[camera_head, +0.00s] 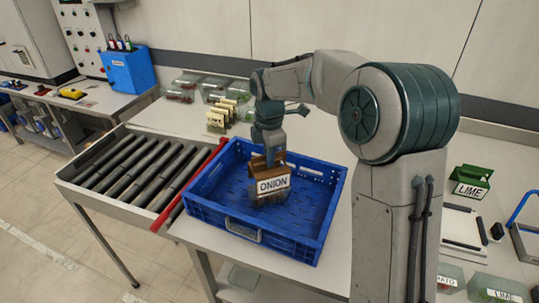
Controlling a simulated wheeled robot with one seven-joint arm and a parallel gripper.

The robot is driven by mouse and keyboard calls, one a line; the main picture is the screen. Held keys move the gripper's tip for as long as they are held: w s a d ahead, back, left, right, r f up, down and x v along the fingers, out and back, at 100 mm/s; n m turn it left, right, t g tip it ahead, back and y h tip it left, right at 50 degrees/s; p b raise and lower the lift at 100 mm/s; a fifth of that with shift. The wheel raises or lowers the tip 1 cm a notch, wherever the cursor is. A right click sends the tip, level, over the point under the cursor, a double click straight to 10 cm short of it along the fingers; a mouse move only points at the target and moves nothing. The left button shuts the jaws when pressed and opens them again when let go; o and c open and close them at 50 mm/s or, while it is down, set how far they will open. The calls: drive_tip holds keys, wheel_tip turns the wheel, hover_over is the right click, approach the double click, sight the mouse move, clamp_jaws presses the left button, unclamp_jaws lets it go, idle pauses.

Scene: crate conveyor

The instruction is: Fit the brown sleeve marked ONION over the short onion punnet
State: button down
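The brown sleeve (273,173) with a white ONION label is inside the blue crate (318,248). It sits upright over a clear punnet (270,200), whose lower part shows below the sleeve. Whether the sleeve is fully seated I cannot tell. My gripper (270,157) points down at the sleeve's top ridge, touching it or very close. Its fingertips are small and partly hidden, so I cannot tell whether they are closed on the ridge.
A roller conveyor (140,170) with a red bar (192,178) adjoins the crate's left. Several clear punnets (213,87) and cream sleeves (220,118) stand behind. A green LIME sleeve (470,182) and labelled punnets (495,290) are at right. The crate floor around the punnet is clear.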

sight(269, 172)
drive_tip(key=shift+f+b, duration=0.7)
drive_tip(key=shift+f, duration=0.75)
drive_tip(key=shift+f, duration=0.25)
drive_tip(key=shift+f+b, duration=0.7)
drive_tip(key=shift+f, duration=0.2)
drive_tip(key=shift+f, duration=0.3)
drive_tip(key=shift+f+b, duration=0.6)
drive_tip(key=shift+f, duration=0.15)
drive_tip(key=shift+s+f, duration=0.1)
drive_tip(key=shift+f, duration=0.15)
drive_tip(key=c, duration=1.6)
unclamp_jaws()
drive_tip(key=o, duration=0.3)
drive_tip(key=shift+s+f, duration=0.1)
drive_tip(key=shift+o, duration=0.2)
